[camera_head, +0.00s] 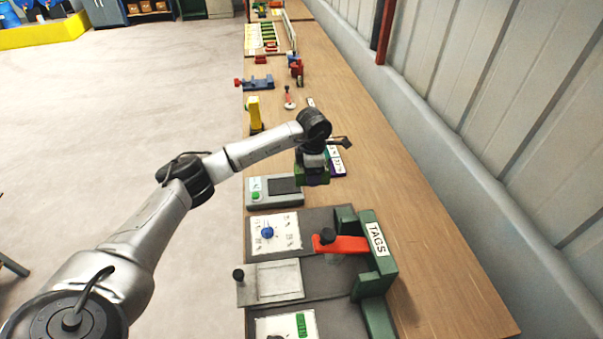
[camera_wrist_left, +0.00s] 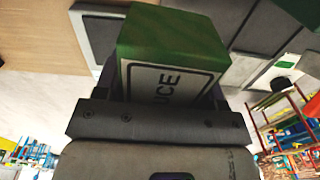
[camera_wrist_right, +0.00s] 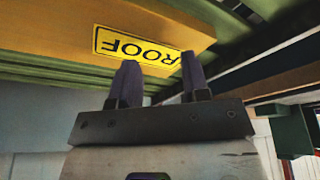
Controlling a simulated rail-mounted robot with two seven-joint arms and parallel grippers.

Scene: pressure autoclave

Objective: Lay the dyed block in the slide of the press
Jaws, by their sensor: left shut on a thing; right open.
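My left gripper (camera_head: 312,163) is shut on a green block (camera_head: 311,176) and holds it above the bench, over the far side of the grey device. In the left wrist view the block (camera_wrist_left: 170,45) sits between the fingers, with a white label reading "UCE", partly hidden. The press (camera_head: 375,262) is a green frame marked "TAGS" with a red lever (camera_head: 343,244). Its grey slide (camera_head: 250,292) with a black knob sticks out to the left, and its pale bed looks empty. My right gripper (camera_wrist_right: 160,82) is open and empty, seen only in its wrist view.
A grey device (camera_head: 262,199) with a dark screen and a white panel (camera_head: 275,233) with a blue knob lie between block and press. A yellow object (camera_head: 254,115) stands farther along the bench. A yellow "ROOF" piece (camera_wrist_right: 170,25) is near my right gripper. A wall bounds the right.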

